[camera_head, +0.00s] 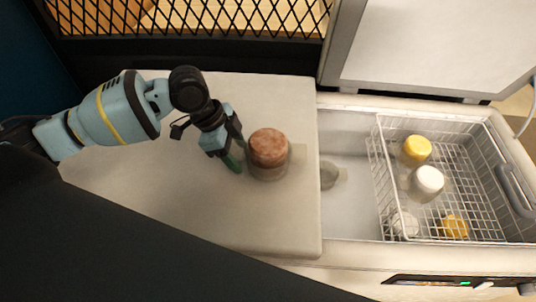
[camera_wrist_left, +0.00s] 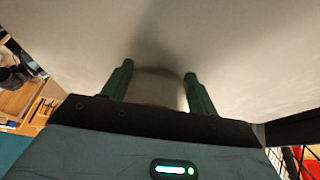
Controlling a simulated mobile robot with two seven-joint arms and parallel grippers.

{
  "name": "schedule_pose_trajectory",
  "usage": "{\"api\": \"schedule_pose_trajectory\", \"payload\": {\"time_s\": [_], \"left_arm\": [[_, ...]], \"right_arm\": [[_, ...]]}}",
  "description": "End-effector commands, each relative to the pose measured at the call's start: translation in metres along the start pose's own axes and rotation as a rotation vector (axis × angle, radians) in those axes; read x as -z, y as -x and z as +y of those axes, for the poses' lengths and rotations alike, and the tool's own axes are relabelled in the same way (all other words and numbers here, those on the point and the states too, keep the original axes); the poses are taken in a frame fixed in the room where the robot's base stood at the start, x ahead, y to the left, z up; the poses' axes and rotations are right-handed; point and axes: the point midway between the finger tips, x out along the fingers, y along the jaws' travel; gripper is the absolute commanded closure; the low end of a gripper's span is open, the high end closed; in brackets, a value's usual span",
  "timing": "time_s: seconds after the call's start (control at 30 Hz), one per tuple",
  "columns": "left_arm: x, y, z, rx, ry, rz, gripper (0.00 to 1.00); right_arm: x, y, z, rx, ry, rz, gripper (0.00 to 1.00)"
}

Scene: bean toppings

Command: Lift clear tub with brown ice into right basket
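The clear tub with brown ice (camera_head: 268,150) stands upright on the light-coloured lid surface, left of the open freezer bay. Its brown top shows clearly in the head view. My left gripper (camera_head: 236,157) is at the left side of the tub, with its green fingers apart and pointing toward it. In the left wrist view the fingers (camera_wrist_left: 158,86) are spread, with a pale, see-through rounded shape, likely the tub (camera_wrist_left: 157,88), between or just beyond them. Whether they touch it I cannot tell. The right basket (camera_head: 480,165) is a wire basket in the freezer. My right gripper is not in view.
The basket holds yellow-topped tubs (camera_head: 417,149) and white-topped tubs (camera_head: 429,180), with bare wire at its right side. A clear, empty-looking tub (camera_head: 329,175) sits in the freezer bay left of the basket. A raised lid (camera_head: 430,45) stands behind.

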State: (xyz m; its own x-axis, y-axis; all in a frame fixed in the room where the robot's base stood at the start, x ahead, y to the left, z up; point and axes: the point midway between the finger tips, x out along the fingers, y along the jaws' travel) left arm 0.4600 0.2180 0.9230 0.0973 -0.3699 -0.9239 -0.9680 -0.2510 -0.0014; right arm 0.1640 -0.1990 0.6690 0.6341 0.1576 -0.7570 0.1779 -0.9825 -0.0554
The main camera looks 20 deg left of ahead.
Motion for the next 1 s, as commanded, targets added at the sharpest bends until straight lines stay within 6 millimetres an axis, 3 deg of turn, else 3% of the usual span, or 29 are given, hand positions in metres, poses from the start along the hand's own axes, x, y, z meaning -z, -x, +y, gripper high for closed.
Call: {"api": "schedule_pose_trajectory", "payload": {"time_s": [0.03,0.3,0.67,1.0], "left_arm": [[0.0,0.0,0.0,0.0,0.0,0.0,0.48],[0.001,0.001,-0.001,0.002,-0.001,0.004,0.81],[0.004,0.006,-0.001,0.003,-0.002,0.004,0.81],[0.016,0.036,-0.001,0.004,-0.002,0.005,0.81]], "right_arm": [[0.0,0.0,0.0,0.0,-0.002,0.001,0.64],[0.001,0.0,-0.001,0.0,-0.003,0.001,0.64],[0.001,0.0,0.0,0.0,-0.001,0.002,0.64],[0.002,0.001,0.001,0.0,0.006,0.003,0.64]]}}
